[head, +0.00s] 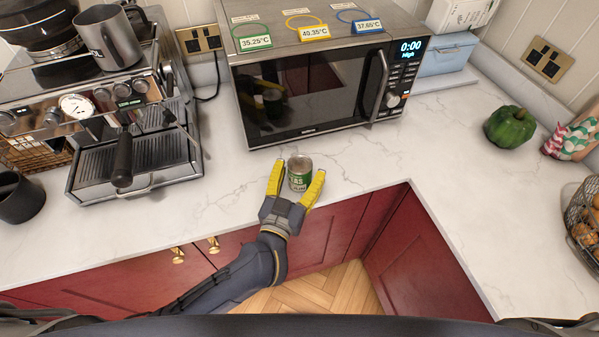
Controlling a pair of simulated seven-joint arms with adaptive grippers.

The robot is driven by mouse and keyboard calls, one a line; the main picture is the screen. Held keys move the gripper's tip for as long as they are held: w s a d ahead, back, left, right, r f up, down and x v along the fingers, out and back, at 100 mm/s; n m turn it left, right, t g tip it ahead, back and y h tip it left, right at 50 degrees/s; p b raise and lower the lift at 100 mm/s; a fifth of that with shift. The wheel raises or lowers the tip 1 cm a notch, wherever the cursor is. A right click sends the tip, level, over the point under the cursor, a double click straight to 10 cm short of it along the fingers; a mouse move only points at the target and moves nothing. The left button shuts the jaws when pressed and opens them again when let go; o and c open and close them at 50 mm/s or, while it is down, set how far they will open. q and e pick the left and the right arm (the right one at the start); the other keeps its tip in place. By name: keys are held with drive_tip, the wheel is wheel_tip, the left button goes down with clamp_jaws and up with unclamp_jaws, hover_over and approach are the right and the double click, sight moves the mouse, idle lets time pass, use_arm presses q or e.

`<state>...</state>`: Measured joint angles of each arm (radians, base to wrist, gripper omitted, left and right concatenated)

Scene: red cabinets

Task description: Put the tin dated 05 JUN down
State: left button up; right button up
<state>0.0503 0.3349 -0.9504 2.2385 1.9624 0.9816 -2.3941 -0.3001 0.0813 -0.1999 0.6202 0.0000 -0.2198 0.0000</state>
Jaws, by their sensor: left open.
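A small tin (299,173) with a green and white label and a metal lid stands upright on the white marble counter, in front of the microwave. Its label is too small for me to read a date. My left gripper (296,180) is open, with its yellow fingers on either side of the tin. I cannot tell whether a finger touches it. My right gripper is not in view.
A microwave (318,92) stands behind the tin, with several temperature tags on top. An espresso machine (130,120) is at the left. A green pepper (510,127) and a wire basket (582,225) are at the right. The counter (400,160) right of the tin is clear.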

use_arm(q)
drive_tip(key=shift+r, duration=0.15)
drive_tip(key=v, duration=1.2)
